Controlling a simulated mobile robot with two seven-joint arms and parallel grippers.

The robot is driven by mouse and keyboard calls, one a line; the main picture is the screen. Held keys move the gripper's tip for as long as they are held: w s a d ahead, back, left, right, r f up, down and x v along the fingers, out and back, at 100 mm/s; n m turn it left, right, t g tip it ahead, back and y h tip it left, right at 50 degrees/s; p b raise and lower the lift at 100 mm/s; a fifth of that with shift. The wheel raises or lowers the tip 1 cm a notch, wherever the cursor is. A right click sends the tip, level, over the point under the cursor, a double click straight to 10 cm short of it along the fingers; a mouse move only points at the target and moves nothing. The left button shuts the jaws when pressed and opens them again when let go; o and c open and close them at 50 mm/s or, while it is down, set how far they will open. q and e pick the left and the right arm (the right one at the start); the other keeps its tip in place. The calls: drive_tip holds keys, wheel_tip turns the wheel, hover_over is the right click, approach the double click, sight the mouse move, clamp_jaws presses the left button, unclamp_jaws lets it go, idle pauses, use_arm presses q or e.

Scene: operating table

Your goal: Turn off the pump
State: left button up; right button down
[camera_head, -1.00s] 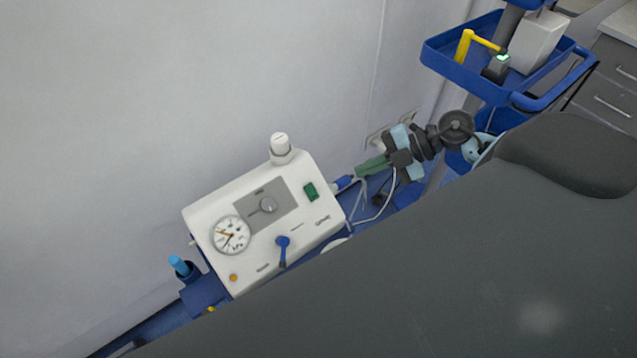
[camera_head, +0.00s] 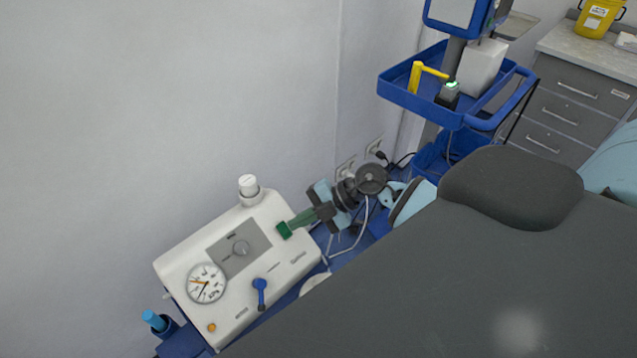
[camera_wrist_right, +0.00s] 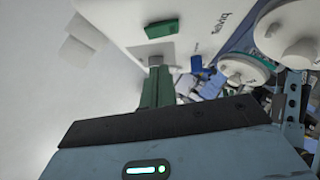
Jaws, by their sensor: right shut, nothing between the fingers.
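The pump (camera_head: 270,284) is a white box with a round dial gauge (camera_head: 206,283), a grey panel with a knob (camera_head: 241,248) and a blue lever (camera_head: 260,291). Its green rocker switch (camera_head: 284,231) is at the upper right of its face. My right gripper (camera_head: 298,222) is shut and empty, its green fingertips right beside the switch. In the right wrist view, the switch (camera_wrist_right: 161,28) lies just beyond the fingertips (camera_wrist_right: 156,68), with a small gap in the picture. I cannot tell whether they touch. My left gripper is not in view.
The dark padded operating table (camera_head: 430,285) fills the lower right. A blue cart tray (camera_head: 400,98) with a yellow handle (camera_head: 415,77) stands at the upper right, before grey drawers (camera_head: 560,115). A blue-capped item (camera_head: 154,320) is left of the pump. The wall is behind.

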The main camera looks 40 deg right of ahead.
sight(279, 230)
drive_tip(key=w+f, duration=0.2)
drive_tip(key=shift+w+a+f+b, duration=0.1)
drive_tip(key=shift+a+f+b, duration=0.1)
drive_tip(key=shift+f+b, duration=0.1)
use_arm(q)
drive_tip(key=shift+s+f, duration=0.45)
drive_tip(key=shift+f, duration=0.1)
use_arm(e)
drive_tip(key=shift+w+f, duration=0.2)
drive_tip(key=shift+w, duration=0.05)
drive_tip(key=shift+w, duration=0.1)
drive_tip(key=shift+w+f, duration=0.15)
drive_tip(key=shift+s, duration=0.35)
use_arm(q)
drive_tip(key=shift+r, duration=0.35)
use_arm(e)
drive_tip(key=shift+s+f, duration=0.2)
drive_tip(key=shift+s, duration=0.35)
